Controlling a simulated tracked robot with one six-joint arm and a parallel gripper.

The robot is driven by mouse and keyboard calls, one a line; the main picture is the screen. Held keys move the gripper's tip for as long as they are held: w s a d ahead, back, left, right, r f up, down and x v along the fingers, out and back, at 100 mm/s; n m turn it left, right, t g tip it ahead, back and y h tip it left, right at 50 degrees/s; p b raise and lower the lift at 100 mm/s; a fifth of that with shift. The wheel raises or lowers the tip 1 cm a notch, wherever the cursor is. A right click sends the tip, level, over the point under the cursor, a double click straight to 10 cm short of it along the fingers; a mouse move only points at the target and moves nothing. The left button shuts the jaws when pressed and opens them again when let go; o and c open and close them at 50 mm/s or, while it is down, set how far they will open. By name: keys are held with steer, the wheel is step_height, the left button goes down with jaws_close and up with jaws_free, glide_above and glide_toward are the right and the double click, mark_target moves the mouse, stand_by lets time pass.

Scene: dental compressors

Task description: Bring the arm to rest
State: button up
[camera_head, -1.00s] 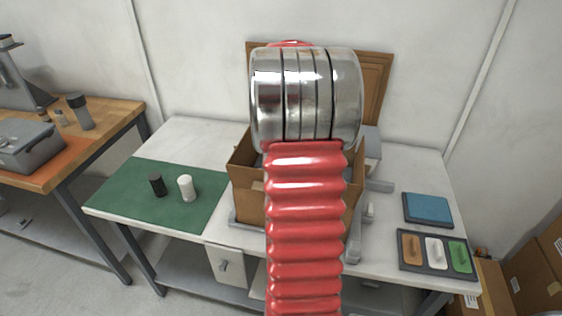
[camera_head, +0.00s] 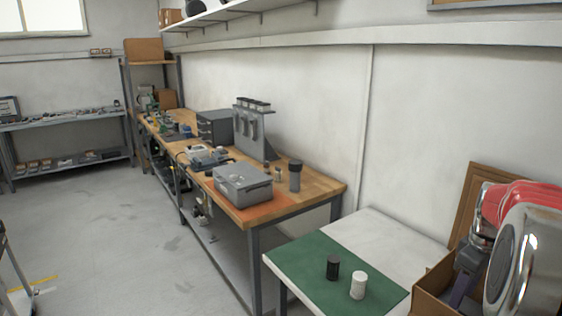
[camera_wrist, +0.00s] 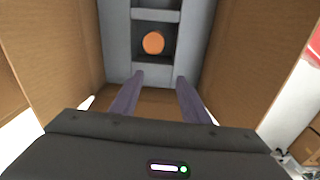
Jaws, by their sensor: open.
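My gripper (camera_wrist: 160,78) is open in the wrist view, with its two dark purple fingers apart and nothing between them. It points down between the brown cardboard walls of an open box (camera_wrist: 232,50). Beyond the fingertips is a grey partitioned piece (camera_wrist: 118,40), with a round orange thing (camera_wrist: 153,42) in one compartment. In the head view my red and metal arm is at the right edge, and my gripper is partly seen at the open cardboard box (camera_head: 428,290). The fingertips are hidden there.
A black cylinder (camera_head: 333,267) and a white cylinder (camera_head: 358,285) stand on a green mat (camera_head: 305,262) left of the box. A wooden bench (camera_head: 300,200) holds a grey case (camera_head: 243,185) and a dark-topped bottle (camera_head: 295,175). The floor (camera_head: 110,230) at left is largely clear.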

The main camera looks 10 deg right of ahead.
steer(key=w+a+r+m+t, duration=0.1)
steer(key=w+a+r, duration=0.1)
steer(key=a+r, duration=0.45)
steer(key=w+a+r+m+t, duration=0.1)
steer(key=a+r+m, duration=0.15)
steer(key=a, duration=0.75)
steer(key=s+a+f+t, duration=0.1)
steer(key=s+a, duration=0.5)
steer(key=a, duration=0.5)
steer(key=s+a+f+t, duration=0.2)
steer(key=s+a, duration=0.4)
steer(key=a, duration=0.5)
steer(key=shift+s+a+f, duration=0.15)
steer(key=shift+s, duration=0.2)
